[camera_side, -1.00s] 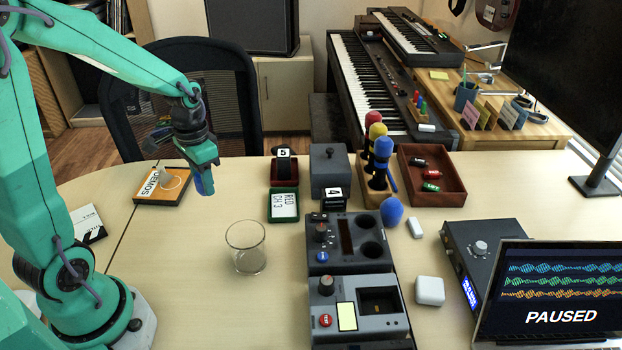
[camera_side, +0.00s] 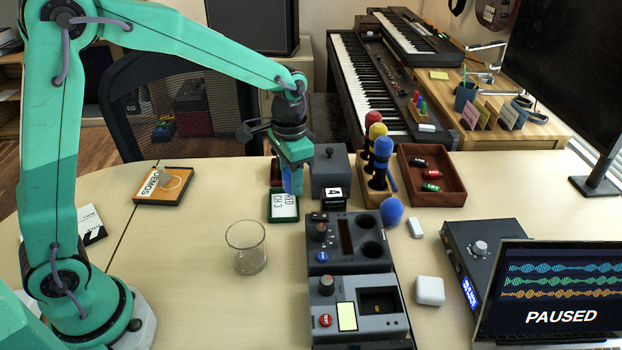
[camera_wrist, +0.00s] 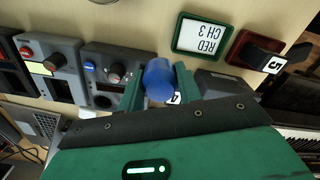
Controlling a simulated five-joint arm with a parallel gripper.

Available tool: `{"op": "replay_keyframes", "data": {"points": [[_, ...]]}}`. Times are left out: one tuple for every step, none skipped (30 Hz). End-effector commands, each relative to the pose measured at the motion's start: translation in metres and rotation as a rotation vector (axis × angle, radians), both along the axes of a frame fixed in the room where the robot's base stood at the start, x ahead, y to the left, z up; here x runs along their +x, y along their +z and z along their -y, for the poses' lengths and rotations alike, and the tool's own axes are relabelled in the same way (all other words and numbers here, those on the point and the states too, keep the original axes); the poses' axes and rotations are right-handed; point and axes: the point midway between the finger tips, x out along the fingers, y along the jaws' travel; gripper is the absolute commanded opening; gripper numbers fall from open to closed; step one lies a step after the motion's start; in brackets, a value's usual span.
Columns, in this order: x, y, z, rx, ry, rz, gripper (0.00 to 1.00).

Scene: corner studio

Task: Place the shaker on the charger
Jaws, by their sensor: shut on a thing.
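My gripper (camera_side: 292,170) is shut on a blue rounded shaker (camera_side: 292,183) and holds it in the air above the work table. In the wrist view, the shaker (camera_wrist: 158,78) sits between the two green fingers. Two grey units stand in line to the right and front. The rear one (camera_side: 325,268) has two round wells, a dark window, a knob and a blue button. The front one (camera_side: 338,338) has a square well, a yellow panel and a red button. I cannot tell for sure which one is the charger. The gripper is behind and left of both, apart from them.
A clear glass (camera_side: 246,249) stands left of the grey units. A green-framed card reading RED CH 3 (camera_side: 284,206) lies below the gripper. A grey box (camera_side: 329,180), upright microphones (camera_side: 380,165) and a red tray (camera_side: 450,190) are to the right.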

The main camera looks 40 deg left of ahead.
Motion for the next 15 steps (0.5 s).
{"op": "replay_keyframes", "data": {"points": [[0.005, 0.001, 0.018, 0.0, -0.026, 0.0, 0.12], [0.008, 0.002, 0.026, 0.0, -0.038, 0.0, 0.12], [0.01, 0.003, 0.039, 0.0, -0.053, 0.0, 0.12], [0.012, 0.003, 0.048, 0.0, -0.065, 0.0, 0.12], [0.014, 0.004, 0.057, 0.0, -0.076, 0.0, 0.12], [0.016, 0.005, 0.07, 0.0, -0.092, -0.001, 0.12], [0.017, 0.006, 0.08, 0.0, -0.104, 0.0, 0.12], [0.018, 0.006, 0.089, 0.0, -0.114, 0.0, 0.12], [0.019, 0.007, 0.102, 0.0, -0.13, 0.0, 0.12], [0.019, 0.008, 0.112, 0.0, -0.143, 0.0, 0.12], [0.019, 0.008, 0.122, 0.0, -0.153, 0.0, 0.12], [0.019, 0.009, 0.135, 0.0, -0.168, 0.0, 0.12], [0.019, 0.009, 0.145, 0.0, -0.181, 0.0, 0.12], [0.018, 0.01, 0.155, 0.0, -0.192, 0.0, 0.12], [0.017, 0.01, 0.168, 0.0, -0.207, -0.001, 0.12]]}}
